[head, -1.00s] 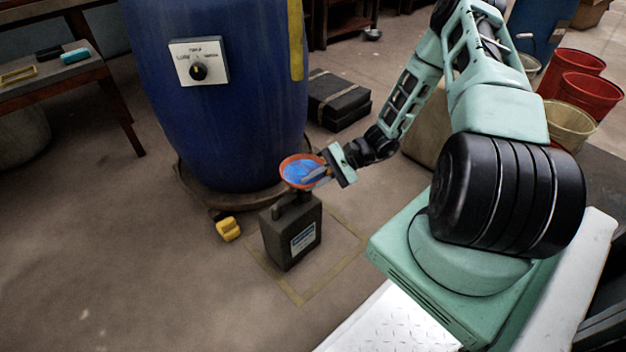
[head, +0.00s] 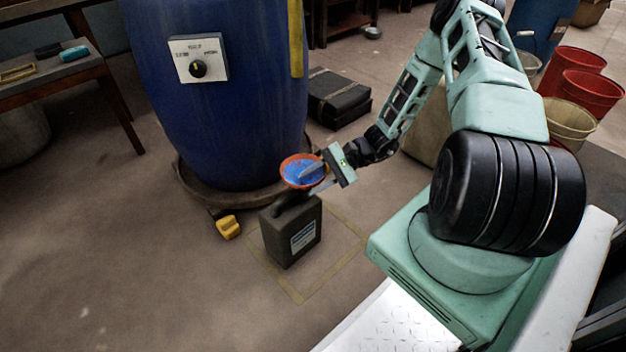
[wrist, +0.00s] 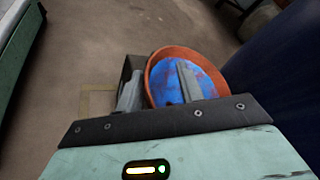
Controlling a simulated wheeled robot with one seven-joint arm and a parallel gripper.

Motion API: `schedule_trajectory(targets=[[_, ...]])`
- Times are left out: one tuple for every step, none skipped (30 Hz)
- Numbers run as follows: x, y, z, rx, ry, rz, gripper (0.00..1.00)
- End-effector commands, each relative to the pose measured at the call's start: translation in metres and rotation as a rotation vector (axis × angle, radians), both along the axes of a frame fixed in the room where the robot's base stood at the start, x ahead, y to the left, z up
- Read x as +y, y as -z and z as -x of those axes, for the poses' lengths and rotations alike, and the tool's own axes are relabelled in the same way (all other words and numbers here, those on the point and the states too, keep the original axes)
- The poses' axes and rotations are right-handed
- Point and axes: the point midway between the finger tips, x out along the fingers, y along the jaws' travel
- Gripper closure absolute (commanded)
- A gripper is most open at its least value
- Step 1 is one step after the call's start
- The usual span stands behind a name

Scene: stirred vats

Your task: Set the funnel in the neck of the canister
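The funnel (head: 290,180), with an orange outside and rim and a blue inside, sits right above the top of the dark grey canister (head: 279,242). Its spout and the canister's neck are hidden, so I cannot see how far the spout is in. The canister stands upright on the floor. My gripper (head: 313,180) is at the funnel's right rim, fingers spread, one inside the bowl and one outside. In the wrist view the fingers straddle the rim of the funnel (wrist: 163,85), with a gap at the outer finger. The canister (wrist: 127,68) shows partly behind that finger.
A large blue vat (head: 225,120) with a dial plate (head: 198,59) stands close behind the canister. Yellow tape (head: 300,298) marks the floor around the canister.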

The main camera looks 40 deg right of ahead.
Motion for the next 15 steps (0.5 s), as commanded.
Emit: schedule_trajectory(targets=[[0.000, 0.000, 0.000, 0.000, 0.000, 0.000, 0.63], [0.000, 0.000, 0.000, 0.000, 0.000, 0.000, 0.63], [-0.001, -0.001, 0.000, 0.000, 0.001, 0.001, 0.63], [-0.002, -0.001, 0.001, 0.000, 0.001, 0.001, 0.63], [-0.004, -0.002, 0.001, -0.001, 0.001, 0.002, 0.63], [-0.008, -0.004, 0.002, -0.001, 0.001, 0.003, 0.63], [-0.011, -0.006, 0.003, -0.002, 0.002, 0.004, 0.63], [-0.015, -0.008, 0.004, -0.002, 0.002, 0.003, 0.63], [-0.021, -0.011, 0.006, -0.002, 0.002, 0.003, 0.63], [-0.026, -0.014, 0.008, -0.001, 0.003, 0.003, 0.63], [-0.032, -0.016, 0.010, 0.000, 0.004, 0.004, 0.63], [-0.040, -0.020, 0.013, -0.002, 0.004, 0.003, 0.63], [-0.046, -0.022, 0.015, -0.002, 0.003, 0.004, 0.63], [-0.052, -0.025, 0.017, -0.002, 0.004, 0.003, 0.63], [-0.061, -0.029, 0.020, -0.001, 0.005, 0.004, 0.63]])
